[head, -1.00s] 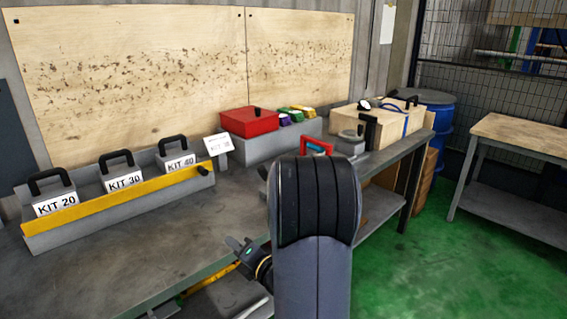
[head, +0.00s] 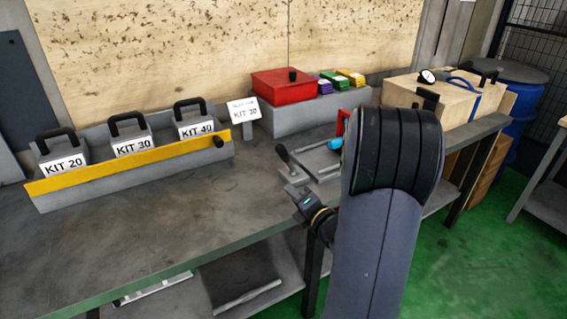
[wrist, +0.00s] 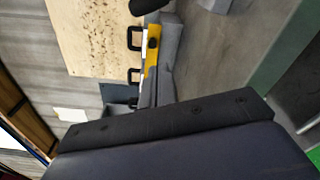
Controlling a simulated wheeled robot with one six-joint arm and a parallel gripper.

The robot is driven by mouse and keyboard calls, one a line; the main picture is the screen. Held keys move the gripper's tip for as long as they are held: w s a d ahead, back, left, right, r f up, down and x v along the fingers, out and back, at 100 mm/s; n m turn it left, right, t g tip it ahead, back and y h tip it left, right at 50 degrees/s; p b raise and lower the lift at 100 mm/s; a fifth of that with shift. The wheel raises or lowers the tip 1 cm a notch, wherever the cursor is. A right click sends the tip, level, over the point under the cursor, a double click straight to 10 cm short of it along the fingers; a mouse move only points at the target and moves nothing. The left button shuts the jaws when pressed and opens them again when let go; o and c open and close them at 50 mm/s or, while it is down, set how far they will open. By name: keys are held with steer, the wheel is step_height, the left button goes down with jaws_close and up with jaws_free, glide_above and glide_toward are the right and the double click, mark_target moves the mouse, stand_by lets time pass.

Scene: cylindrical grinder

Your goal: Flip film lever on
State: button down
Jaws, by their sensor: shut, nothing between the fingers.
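No part is clearly marked as the film lever. In the head view, a black-handled lever (head: 286,158) stands tilted on the bench, beside a grey frame (head: 318,162) with a blue round knob (head: 335,144). A red handle (head: 342,122) behind them is partly hidden by my arm. My gripper (head: 298,193) is small and dark at the end of my arm, just in front of the black-handled lever. It is shut and empty, and I cannot tell whether it touches anything. The wrist view shows none of these parts clearly.
A grey tray with a yellow rail (head: 120,165) holds kit boxes at the left; the rail also shows in the wrist view (wrist: 152,60). A red box (head: 290,84) and a wooden case (head: 440,98) stand farther back. The bench's left front (head: 130,230) is clear.

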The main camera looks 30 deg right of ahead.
mark_target(286, 161)
steer(key=w, duration=0.3)
steer(key=w+p, duration=0.1)
steer(key=w, duration=0.2)
steer(key=w+a+p, duration=0.1)
steer(key=w, duration=0.2)
steer(key=shift+w, duration=0.25)
steer(key=d, duration=0.1)
steer(key=w+d+r+p, duration=0.1)
steer(key=d, duration=0.1)
steer(key=shift+w+d+r+p, duration=0.2)
steer(key=shift+w+p, duration=0.1)
steer(key=shift+w, duration=0.1)
steer(key=shift+d, duration=0.1)
steer(key=shift+d+r+m+b, duration=0.15)
steer(key=shift+m+b, duration=0.15)
steer(key=shift+m, duration=0.1)
